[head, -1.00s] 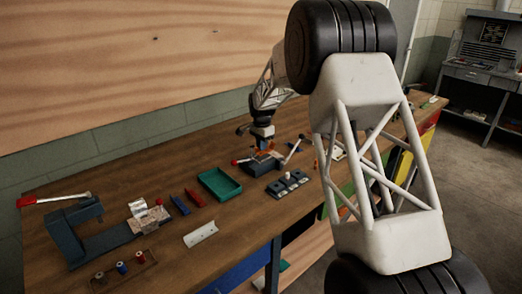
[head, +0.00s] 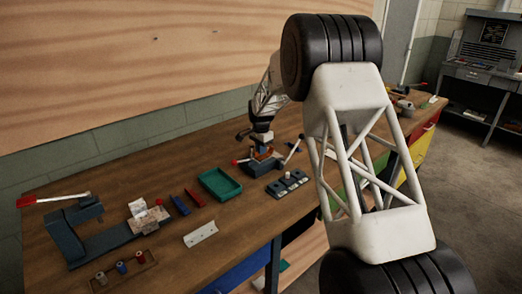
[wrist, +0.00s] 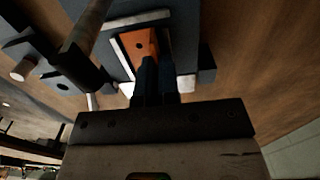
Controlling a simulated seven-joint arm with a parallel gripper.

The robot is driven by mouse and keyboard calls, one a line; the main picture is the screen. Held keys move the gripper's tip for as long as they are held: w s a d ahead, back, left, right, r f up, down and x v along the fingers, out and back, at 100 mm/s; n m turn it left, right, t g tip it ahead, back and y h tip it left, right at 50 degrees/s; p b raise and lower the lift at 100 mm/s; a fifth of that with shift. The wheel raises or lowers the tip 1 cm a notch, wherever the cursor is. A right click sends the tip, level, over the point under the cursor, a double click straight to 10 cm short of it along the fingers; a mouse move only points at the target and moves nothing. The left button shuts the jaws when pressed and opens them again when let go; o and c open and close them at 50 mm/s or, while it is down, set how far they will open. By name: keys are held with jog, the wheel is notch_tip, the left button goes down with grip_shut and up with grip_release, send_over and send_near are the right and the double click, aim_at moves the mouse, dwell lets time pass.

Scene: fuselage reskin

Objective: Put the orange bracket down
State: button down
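The orange bracket (wrist: 140,46) lies in a pale-edged recess of the dark blue clamp fixture (wrist: 188,22) in the wrist view. In the head view a bit of the bracket (head: 263,153) shows under my gripper, on the fixture (head: 262,168). My gripper (wrist: 158,62) points down at the bracket, its two dark fingers close together at the bracket's near end. They appear shut on its edge; the contact itself is partly hidden. I cannot tell whether the bracket fully touches the seat.
Lever handles (head: 294,150) rise beside the fixture; one bar passes close to my gripper in the wrist view (wrist: 84,35). A green tray (head: 220,184) stands to the left, a dark block with round holes (head: 288,184) to the right. A silver angle piece (head: 200,234) lies in front.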

jog(key=shift+f, duration=0.2)
jog(key=c, duration=1.3)
grip_release()
jog(key=shift+c, duration=0.2)
jog(key=shift+d+r, duration=0.1)
jog(key=shift+r, duration=3.8)
jog(key=shift+s+r, duration=0.1)
